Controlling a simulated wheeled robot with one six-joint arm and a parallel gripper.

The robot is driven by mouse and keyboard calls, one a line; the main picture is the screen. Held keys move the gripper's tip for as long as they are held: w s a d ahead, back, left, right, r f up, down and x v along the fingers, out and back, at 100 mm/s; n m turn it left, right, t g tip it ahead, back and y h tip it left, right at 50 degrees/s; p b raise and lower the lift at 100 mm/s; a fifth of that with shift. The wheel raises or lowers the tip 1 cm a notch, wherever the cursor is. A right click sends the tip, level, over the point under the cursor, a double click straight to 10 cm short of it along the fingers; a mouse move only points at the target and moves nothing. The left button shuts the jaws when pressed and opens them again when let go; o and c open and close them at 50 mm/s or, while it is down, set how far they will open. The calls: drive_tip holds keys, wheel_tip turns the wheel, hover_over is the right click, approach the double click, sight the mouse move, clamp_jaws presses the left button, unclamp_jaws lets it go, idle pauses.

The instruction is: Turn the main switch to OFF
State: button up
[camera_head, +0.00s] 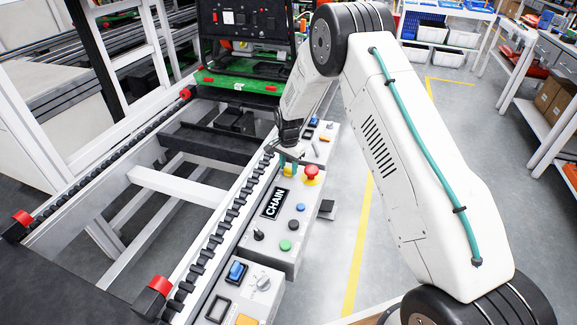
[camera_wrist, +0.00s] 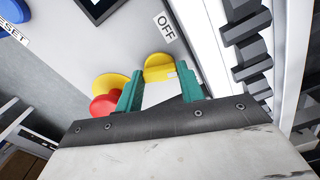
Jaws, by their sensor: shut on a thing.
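The main switch, seen as a yellow round part (camera_wrist: 158,66) in the wrist view, sits on the grey control panel (camera_wrist: 120,48) just below an OFF label (camera_wrist: 165,28). My gripper (camera_wrist: 160,80) has its teal fingers on either side of it, shut on the switch. The switch's handle and pointing direction are mostly hidden by the fingers. In the head view my gripper (camera_head: 288,166) reaches down to the far part of the CHAIN box (camera_head: 262,236), left of a red mushroom button (camera_head: 312,171).
The red button (camera_wrist: 103,105) on its yellow collar is close beside the left finger in the wrist view. Conveyor rollers (camera_head: 212,240) run along the box's left side. A blue button, a green button (camera_head: 285,245) and a black knob sit nearer.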

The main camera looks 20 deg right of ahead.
sight(288, 168)
drive_tip(key=n, duration=1.2)
drive_tip(key=shift+w+r+n, duration=0.1)
drive_tip(key=shift+n, duration=0.2)
idle(0.4)
drive_tip(key=o, duration=1)
wheel_tip(288, 168, up, 8)
drive_tip(key=shift+f, duration=0.15)
